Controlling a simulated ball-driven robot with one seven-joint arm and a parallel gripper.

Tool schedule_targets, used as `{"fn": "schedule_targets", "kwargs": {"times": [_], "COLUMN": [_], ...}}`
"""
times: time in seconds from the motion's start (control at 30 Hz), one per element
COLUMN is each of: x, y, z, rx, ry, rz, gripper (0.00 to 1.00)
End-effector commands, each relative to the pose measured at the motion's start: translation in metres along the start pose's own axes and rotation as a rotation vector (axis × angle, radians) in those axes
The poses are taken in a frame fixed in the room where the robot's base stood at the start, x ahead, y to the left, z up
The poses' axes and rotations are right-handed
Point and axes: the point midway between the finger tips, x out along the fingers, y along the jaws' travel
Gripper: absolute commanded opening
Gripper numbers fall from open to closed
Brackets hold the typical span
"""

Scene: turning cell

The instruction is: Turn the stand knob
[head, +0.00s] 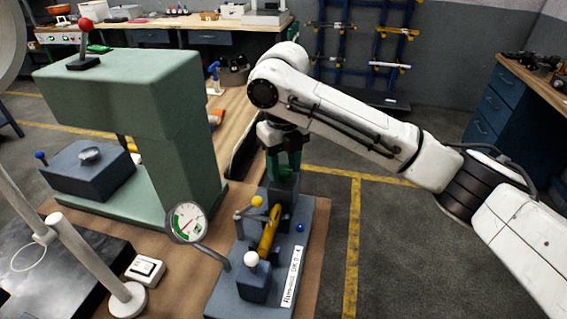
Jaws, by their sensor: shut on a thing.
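My gripper (284,160), with green fingers, points down at the far end of a blue-grey fixture (238,290). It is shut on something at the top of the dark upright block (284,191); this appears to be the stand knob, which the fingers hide. How far the knob is turned cannot be seen. A yellow cylinder (269,232) lies along the fixture, with a yellow ball (257,201) on a lever beside it. A white ball (251,258) tops the near block. A dial gauge (186,222) stands left of the fixture.
A large green press (120,90) with a red-knobbed lever (86,24) stands close to the left. A post (95,265) and a small white box (146,270) are at front left. Open floor lies right of the bench.

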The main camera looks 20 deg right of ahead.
Motion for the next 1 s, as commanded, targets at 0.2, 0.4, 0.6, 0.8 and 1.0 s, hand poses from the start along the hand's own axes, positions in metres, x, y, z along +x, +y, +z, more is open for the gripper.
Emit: {"fn": "schedule_targets", "kwargs": {"times": [0.2, 0.4, 0.6, 0.8, 1.0], "x": [-0.0005, -0.0013, -0.0025, -0.0028, -0.0028], "y": [-0.0001, 0.0002, 0.0008, 0.001, 0.0007], "z": [0.0, -0.0001, -0.0001, -0.0005, -0.0006], "rx": [0.003, 0.046, 0.161, 0.335, 0.528], "ry": [0.0, 0.001, 0.002, 0.004, 0.005], "rz": [0.0, 0.0, 0.001, 0.002, 0.001], "gripper": [0.14, 0.14, 0.14, 0.14, 0.14]}}
